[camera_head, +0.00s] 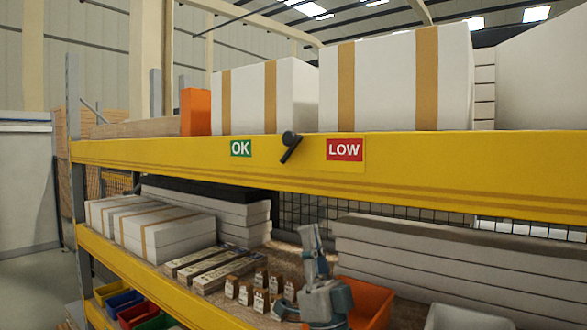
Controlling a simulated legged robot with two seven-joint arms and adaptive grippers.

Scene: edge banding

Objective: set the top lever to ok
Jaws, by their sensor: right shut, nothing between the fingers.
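The top lever (290,147) is a short black handle on the front of the yellow upper shelf beam. It sits between the green OK label (241,148) on its left and the red LOW label (344,149) on its right. Its thick round end is at the top and its thinner lower end slants down to the left. My right gripper (310,238), grey-blue, points up in front of the lower shelf, below the lever and apart from it in the picture. It is shut and empty. My left gripper is not in view.
White boxes with brown bands (395,80) stand on the upper shelf, beside an orange block (195,111). The lower shelf holds long flat packs (420,255), small tagged items (245,292) and an orange bin (365,300). The beam's front around the lever looks clear.

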